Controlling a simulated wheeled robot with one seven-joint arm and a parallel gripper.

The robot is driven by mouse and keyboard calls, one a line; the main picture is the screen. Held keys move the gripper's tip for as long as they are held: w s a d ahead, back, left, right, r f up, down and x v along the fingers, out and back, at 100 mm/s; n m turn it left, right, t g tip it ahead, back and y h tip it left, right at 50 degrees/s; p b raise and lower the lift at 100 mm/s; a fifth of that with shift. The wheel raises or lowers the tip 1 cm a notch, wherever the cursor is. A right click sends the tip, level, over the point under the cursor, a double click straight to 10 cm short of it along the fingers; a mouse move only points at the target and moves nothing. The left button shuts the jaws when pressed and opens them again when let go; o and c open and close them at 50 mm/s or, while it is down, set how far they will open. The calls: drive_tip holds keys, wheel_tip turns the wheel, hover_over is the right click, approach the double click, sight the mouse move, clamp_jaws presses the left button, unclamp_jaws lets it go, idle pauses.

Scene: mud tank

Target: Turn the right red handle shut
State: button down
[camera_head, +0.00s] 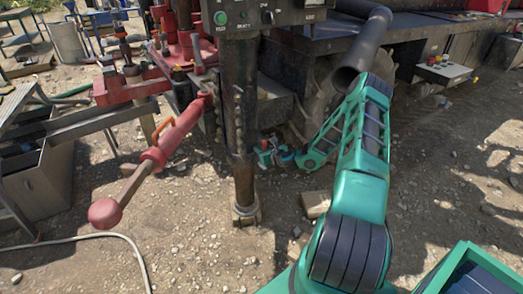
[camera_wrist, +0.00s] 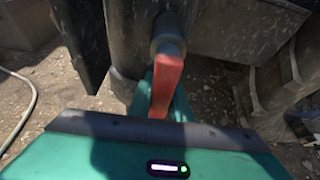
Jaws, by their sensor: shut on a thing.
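The red handle (camera_wrist: 166,82) shows in the wrist view, joined to a grey round stem (camera_wrist: 168,38) on a dark pipe. Its near end runs down between the jaws of my gripper (camera_wrist: 160,108), which is shut on it. A teal finger shows beside and behind the handle, and the gripper's body hides the handle's lower end. In the head view my gripper (camera_head: 272,156) is low behind and just right of the dark post, at the end of my teal arm. The handle is too small and too covered there to make out clearly.
A dark upright post (camera_head: 240,130) with a control box (camera_head: 255,14) on top stands close left of my gripper. A long red lever with a ball end (camera_head: 105,212) juts out at left. A dark ribbed hose (camera_wrist: 275,78) is at right. The gravel ground in front is mostly open.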

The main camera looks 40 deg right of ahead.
drive_tip(key=shift+a+f, duration=0.15)
idle(0.4)
drive_tip(key=c, duration=1.6)
unclamp_jaws()
drive_tip(key=shift+c, duration=0.2)
drive_tip(key=shift+s, duration=0.1)
drive_tip(key=d+v, duration=0.1)
drive_tip(key=v, duration=0.9)
drive_tip(key=shift+s+a+r, duration=0.2)
drive_tip(key=shift+a+r, duration=0.05)
drive_tip(key=shift+a, duration=0.2)
